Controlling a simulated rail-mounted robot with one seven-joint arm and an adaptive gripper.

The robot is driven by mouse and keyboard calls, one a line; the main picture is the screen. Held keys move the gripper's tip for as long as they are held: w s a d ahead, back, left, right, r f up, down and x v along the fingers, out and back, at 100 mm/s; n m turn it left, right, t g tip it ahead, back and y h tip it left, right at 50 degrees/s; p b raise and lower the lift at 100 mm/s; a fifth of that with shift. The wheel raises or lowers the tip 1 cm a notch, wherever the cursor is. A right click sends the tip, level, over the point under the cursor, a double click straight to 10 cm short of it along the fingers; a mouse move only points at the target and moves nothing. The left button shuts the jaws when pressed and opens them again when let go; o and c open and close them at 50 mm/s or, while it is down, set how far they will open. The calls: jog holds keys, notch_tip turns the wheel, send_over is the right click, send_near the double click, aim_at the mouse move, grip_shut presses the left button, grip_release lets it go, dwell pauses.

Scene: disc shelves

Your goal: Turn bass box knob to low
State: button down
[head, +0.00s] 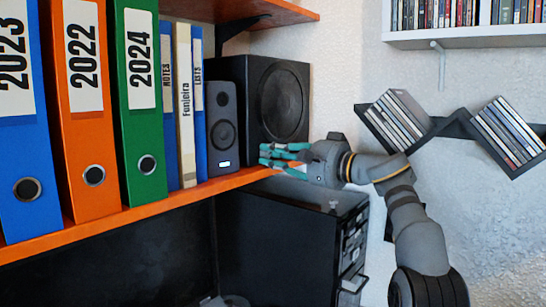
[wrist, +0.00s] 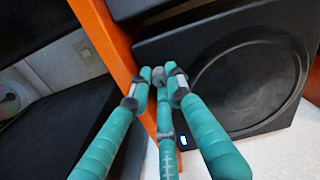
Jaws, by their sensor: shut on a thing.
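The bass box (head: 225,72) is the large black speaker with a round woofer, standing on the orange shelf. It also shows in the wrist view, with its woofer (wrist: 250,80) to the right of my fingers. My gripper (head: 268,154) has teal fingers and reaches in from the right at the lower front of the bass box.
A smaller speaker (head: 222,128) stands left of the bass box. Several binders (head: 141,110) and books fill the shelf's left side. A black cabinet (head: 275,230) lies below my gripper. Tilted disc racks (head: 398,118) hang on the right wall.

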jog(key=shift+a+f, duration=0.1)
jog(key=shift+f, duration=0.1)
jog(key=c, duration=1.9)
grip_release()
jog(key=shift+s+r, duration=0.1)
jog(key=shift+s, duration=0.05)
jog(key=shift+d, duration=0.2)
jog(key=v, duration=1.1)
jog(key=shift+s+d, duration=0.25)
jog(key=shift+s, duration=0.05)
jog(key=shift+w+a+r, duration=0.1)
jog(key=x, duration=1.1)
jog(key=shift+w+a, duration=0.3)
